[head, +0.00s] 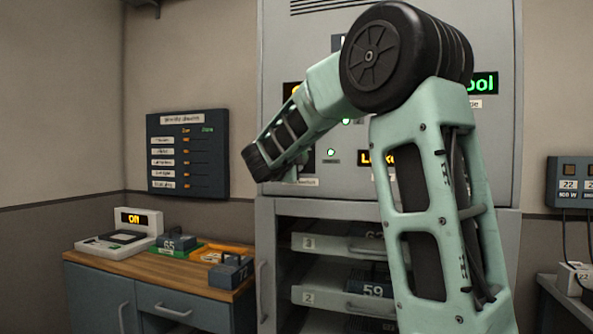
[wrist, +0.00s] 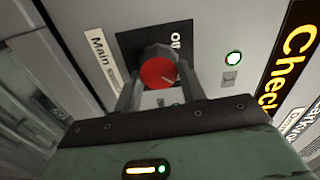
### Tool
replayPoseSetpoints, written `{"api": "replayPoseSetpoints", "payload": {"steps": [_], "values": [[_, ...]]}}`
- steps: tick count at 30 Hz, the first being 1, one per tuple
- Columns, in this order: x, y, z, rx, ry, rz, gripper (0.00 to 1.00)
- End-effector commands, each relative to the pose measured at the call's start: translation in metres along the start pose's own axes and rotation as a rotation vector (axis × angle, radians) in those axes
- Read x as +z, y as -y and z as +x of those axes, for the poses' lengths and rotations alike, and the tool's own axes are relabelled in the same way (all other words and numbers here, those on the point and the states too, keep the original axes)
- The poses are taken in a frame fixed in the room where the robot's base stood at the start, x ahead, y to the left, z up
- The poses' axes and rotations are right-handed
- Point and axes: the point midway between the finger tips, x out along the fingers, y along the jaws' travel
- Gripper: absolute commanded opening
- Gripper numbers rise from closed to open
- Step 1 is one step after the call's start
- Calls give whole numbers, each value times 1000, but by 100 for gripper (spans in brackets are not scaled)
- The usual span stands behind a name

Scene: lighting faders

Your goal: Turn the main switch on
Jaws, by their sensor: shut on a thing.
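The main switch is a round red knob (wrist: 158,72) on a grey collar, set on a black plate (wrist: 181,36) in the wrist view. A white label beside it begins with "Main"; the rest is too small to read. Letters on the plate by the knob are partly cut off. My gripper (wrist: 159,84) has one finger on each side of the knob and is shut on it. In the head view my gripper (head: 292,173) is at the lower left of the cabinet front, and my wrist hides the knob there.
The grey cabinet (head: 300,50) has a lit green lamp (wrist: 233,58) and an amber "Check" display (wrist: 290,55). Below are open shelves with numbered boxes, including 59 (head: 372,289). At left, a wooden-topped counter (head: 140,264) holds a device reading "ON" (head: 133,219) and boxes.

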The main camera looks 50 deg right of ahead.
Motion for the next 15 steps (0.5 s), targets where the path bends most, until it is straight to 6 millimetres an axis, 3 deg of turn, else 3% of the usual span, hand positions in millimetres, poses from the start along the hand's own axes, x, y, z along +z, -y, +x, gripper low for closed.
{"api": "replayPoseSetpoints", "payload": {"steps": [15], "values": [[0,-1,0,2,-2,79,18]]}}
